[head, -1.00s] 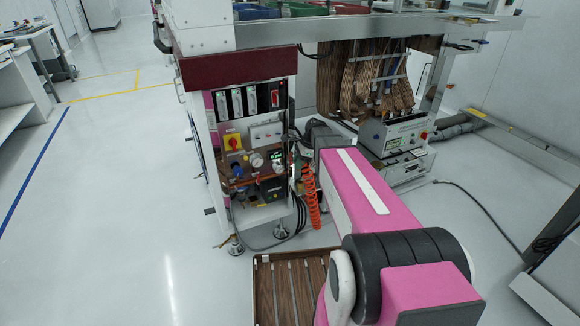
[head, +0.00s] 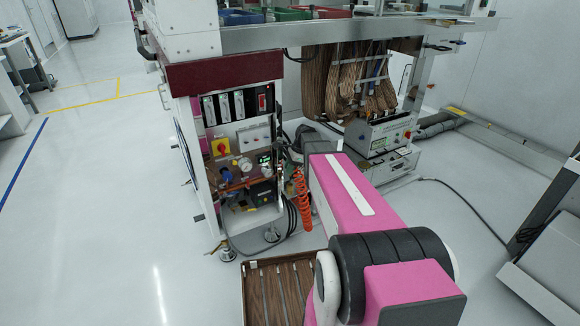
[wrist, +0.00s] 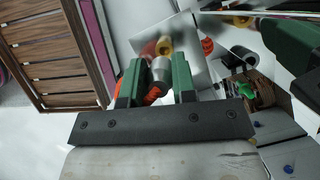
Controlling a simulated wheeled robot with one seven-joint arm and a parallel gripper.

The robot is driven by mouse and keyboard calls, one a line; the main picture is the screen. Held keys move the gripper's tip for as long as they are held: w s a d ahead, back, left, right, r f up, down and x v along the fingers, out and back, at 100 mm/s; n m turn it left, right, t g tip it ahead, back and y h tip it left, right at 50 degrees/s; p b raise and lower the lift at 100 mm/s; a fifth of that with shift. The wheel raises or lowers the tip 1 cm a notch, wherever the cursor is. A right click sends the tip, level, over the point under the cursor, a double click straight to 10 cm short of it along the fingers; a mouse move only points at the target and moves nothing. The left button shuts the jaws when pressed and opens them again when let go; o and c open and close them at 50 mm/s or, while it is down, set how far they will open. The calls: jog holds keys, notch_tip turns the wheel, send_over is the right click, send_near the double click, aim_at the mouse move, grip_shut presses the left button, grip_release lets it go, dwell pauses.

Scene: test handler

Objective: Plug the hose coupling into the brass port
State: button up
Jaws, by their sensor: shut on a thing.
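My gripper (wrist: 159,80), with green fingers, is shut on the hose coupling (wrist: 162,69) in the wrist view. The coupling is a grey metal cylinder with a brass-coloured end pointing away from my palm. Orange hose shows below it between the fingers, and the orange coiled hose (head: 302,200) hangs beside the cabinet in the head view. The head view shows a brown fitting panel (head: 240,180) low in the open cabinet; my arm hides the gripper there. I cannot tell which fitting is the brass port. The coupling's end appears free in the wrist view.
A brown slatted tray (head: 250,300) lies on the floor before the cabinet; its slats also show in the wrist view (wrist: 55,60). Black cables (head: 291,215) hang near the hose. A grey instrument box (head: 378,133) stands right of the cabinet. Floor at left is clear.

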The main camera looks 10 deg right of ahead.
jog(key=shift+f, duration=2.15)
jog(key=shift+f, duration=1.25)
jog(key=o, duration=1)
jog(key=v, duration=1)
jog(key=shift+d+r, duration=0.1)
jog(key=shift+r, duration=0.25)
